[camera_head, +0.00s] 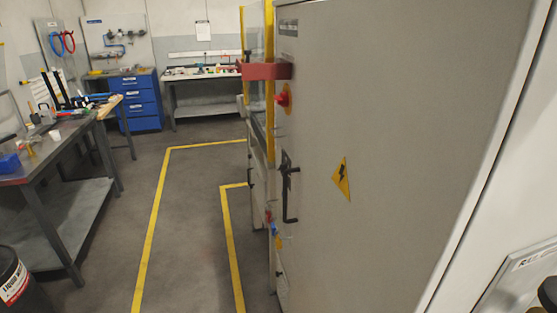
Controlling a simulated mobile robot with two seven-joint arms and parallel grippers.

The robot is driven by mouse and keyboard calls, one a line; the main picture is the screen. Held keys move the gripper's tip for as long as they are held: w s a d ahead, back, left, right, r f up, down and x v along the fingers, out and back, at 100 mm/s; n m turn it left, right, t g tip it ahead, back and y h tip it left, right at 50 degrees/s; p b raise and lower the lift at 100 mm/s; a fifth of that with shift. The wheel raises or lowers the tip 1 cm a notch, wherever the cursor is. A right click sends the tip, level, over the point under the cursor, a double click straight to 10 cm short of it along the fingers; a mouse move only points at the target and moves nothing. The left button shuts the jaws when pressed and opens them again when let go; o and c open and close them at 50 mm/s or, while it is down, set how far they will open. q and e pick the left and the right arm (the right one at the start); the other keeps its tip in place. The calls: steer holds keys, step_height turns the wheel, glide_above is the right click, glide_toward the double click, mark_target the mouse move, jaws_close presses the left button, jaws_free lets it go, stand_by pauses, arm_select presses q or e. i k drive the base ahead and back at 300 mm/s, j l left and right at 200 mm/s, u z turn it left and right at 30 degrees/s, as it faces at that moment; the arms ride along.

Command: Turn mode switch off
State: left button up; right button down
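A large grey cabinet (400,130) fills the right half of the head view, seen at a steep angle. A red knob on a yellow plate (283,99) sticks out near its upper left edge. A black handle (289,190) is below the knob. Small red and blue parts (269,216) show low at the cabinet's left edge, too small to make out. I cannot tell which part is the mode switch or how it is set. Neither of my grippers can be made out.
A workbench (40,178) with tools stands at the left, above a dark bin (18,285). A blue drawer unit (137,100) and another bench (205,75) are at the back. The grey floor (190,220) with yellow lines is clear. A dark object (548,292) is cut off at lower right.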

mark_target(283, 168)
steer(key=i+j+z, duration=0.25)
steer(key=i+j, duration=0.15)
steer(key=i+j+z, duration=0.25)
steer(key=j, duration=0.25)
steer(key=i+j+z, duration=0.25)
steer(key=i+j, duration=0.2)
steer(key=i+j+z, duration=0.25)
steer(key=j, duration=0.45)
steer(key=i+j+z, duration=0.3)
steer(key=j, duration=0.35)
steer(key=j+z, duration=0.25)
steer(key=j, duration=0.4)
steer(key=i+j+z, duration=0.1)
steer(key=j+z, duration=0.15)
steer(key=j, duration=0.45)
steer(key=j+z, duration=0.25)
steer(key=j, duration=0.5)
